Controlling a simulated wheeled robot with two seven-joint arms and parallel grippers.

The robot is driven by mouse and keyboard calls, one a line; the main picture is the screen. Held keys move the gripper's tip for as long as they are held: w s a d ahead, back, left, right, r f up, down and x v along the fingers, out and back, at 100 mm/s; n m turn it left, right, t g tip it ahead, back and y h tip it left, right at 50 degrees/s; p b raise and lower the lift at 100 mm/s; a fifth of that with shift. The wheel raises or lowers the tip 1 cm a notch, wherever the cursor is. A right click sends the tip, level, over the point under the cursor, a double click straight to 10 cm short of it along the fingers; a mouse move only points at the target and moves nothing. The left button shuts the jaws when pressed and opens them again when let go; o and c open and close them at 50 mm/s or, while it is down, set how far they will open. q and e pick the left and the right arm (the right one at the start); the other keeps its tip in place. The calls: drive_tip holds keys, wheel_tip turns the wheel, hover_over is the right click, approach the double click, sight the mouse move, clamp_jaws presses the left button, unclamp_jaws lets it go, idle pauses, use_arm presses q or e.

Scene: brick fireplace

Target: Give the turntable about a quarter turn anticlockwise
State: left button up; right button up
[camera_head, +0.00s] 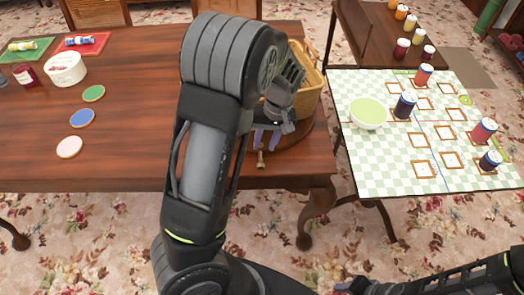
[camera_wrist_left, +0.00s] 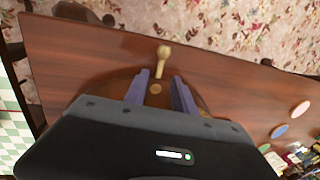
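The turntable is a round brown wooden disc (camera_head: 300,149) at the right end of the wooden table, partly hidden behind my left arm. A wicker basket (camera_head: 308,92) stands on it. A pale knobbed peg (camera_head: 261,160) sticks out at its near edge; the peg also shows in the left wrist view (camera_wrist_left: 162,54). My left gripper (camera_head: 266,138) is open above the disc's near edge. My right gripper (camera_head: 346,287) is only partly visible at the bottom edge.
On the left of the wooden table (camera_head: 130,120) are a white tub (camera_head: 66,69), coloured discs (camera_head: 82,118) and trays with cans. A checked table (camera_head: 380,172) on the right holds a bowl (camera_head: 368,113) and several cans. A floor gap separates the tables.

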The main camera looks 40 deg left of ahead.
sight(261, 155)
use_arm(q)
drive_tip(key=f, duration=0.5)
drive_tip(key=shift+s+a, duration=0.3)
drive_tip(key=shift+a, duration=0.1)
clamp_jaws()
idle(1.0)
